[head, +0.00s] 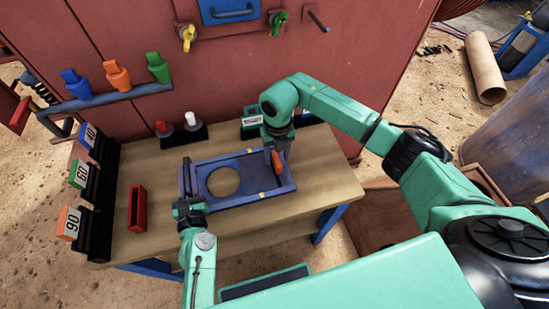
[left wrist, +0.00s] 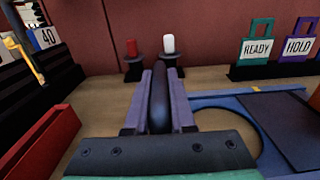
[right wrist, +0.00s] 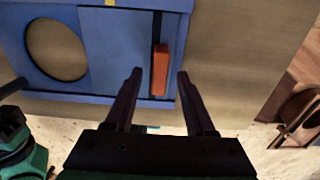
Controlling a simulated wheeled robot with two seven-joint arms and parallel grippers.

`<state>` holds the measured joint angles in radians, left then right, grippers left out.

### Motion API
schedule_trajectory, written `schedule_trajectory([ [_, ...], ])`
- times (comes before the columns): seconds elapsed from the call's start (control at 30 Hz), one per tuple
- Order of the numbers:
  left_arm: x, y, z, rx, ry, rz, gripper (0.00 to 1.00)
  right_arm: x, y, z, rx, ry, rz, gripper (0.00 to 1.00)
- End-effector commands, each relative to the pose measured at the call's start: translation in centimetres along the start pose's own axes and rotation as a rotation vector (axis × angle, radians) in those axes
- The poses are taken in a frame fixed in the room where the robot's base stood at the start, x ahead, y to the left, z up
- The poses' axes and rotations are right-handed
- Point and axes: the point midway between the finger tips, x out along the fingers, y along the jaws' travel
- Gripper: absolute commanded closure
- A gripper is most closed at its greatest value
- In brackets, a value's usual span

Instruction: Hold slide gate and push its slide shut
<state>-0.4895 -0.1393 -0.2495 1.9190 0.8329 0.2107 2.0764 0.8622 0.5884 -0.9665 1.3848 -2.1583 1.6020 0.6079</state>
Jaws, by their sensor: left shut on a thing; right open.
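The blue slide gate (head: 240,204) lies on the wooden table. Its round hole shows uncovered in its left half, with bare wood visible through it. Its slide (right wrist: 120,48) sits to the right of the hole and carries an upright orange handle (right wrist: 160,68). My left gripper (head: 187,200) is at the gate's left end, shut on a dark upright bar (left wrist: 160,100) there. My right gripper (right wrist: 158,75) is open above the gate's right end. In the right wrist view the orange handle appears between its fingertips; I cannot tell whether they touch it.
A red tray (head: 137,208) lies left of the gate. Numbered blocks (head: 78,173) stand in black holders at the table's left edge. Red and white knobs (head: 190,121) and tagged locks (left wrist: 257,48) stand behind the gate. A red wall closes off the back.

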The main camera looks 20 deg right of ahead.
Motion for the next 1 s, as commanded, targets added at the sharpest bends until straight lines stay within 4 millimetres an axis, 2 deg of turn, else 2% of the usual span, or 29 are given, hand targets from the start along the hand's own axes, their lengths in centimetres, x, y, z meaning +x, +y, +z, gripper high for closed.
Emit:
schedule_trajectory([
  [0.13,0.0,0.0,-0.1,0.0,0.002,-0.001,1.0,1.9,0.0,0.0,0.0,0.0,0.001,0.45],
  [0.4,0.0,0.0,-0.1,0.0,0.002,-0.001,1.0,2.2,0.0,0.1,-0.001,-0.002,0.0,0.45],
  [0.53,0.0,0.0,-0.1,0.0,0.002,-0.001,1.0,2.2,0.0,0.1,-0.001,-0.002,0.0,0.95],
  [0.57,0.0,0.0,-0.1,0.0,0.002,-0.001,1.0,2.2,0.0,0.1,-0.001,-0.002,0.0,1.0],
  [1.0,0.0,0.0,-0.1,0.0,0.002,-0.001,1.0,2.2,0.0,0.1,0.0,-0.002,0.0,1.0],
])
